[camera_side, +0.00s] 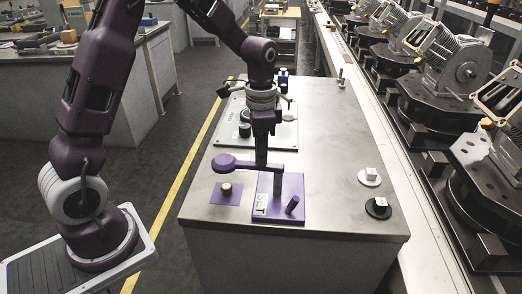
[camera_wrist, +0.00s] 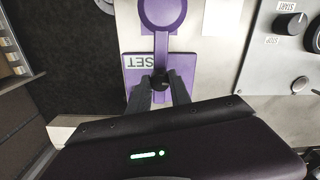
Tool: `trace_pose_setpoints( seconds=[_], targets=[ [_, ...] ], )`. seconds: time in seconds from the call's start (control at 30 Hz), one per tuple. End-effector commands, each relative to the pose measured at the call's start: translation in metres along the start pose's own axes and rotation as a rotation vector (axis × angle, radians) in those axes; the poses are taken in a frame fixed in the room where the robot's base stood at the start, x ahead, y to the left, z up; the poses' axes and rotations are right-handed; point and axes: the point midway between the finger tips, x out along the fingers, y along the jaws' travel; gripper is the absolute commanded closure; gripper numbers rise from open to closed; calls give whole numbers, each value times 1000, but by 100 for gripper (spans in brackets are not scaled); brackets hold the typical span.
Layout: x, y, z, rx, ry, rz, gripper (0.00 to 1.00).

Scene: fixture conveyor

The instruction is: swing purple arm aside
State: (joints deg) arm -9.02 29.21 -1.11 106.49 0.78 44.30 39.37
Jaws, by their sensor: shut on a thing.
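The purple arm (camera_side: 245,164) is a thin bar with a round disc at its left end in the side view. It stands above a purple base plate (camera_side: 262,212) marked SET. The disc is over a small purple pad (camera_side: 217,197) with a light-topped peg. In the wrist view, the purple arm (camera_wrist: 161,45) runs from the disc at the top toward my fingers. My gripper (camera_side: 261,165) points down and is shut on the purple arm's bar, right of the disc. In the wrist view, my gripper (camera_wrist: 160,82) partly hides the bar's near end and the plate.
A white button (camera_side: 369,176) and a black knob (camera_side: 378,207) are on the metal bench to the right. A light panel (camera_side: 275,135) with fittings lies behind.

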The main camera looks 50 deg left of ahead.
Motion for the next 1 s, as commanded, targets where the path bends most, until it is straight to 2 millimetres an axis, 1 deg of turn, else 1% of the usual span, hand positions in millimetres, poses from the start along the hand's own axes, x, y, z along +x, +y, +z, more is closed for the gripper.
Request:
trace_pose_setpoints(
  seconds=[0.27, 0.47, 0.67, 1.0],
  targets=[
    [-1, -1, 0, 8, 2, -2, 100],
    [-1, -4, -1, 72, 2, -1, 100],
    [0, -10, -4, 220, 1, 0, 100],
    [-1, -22, -13, 542, 2, -3, 100]
  ],
)
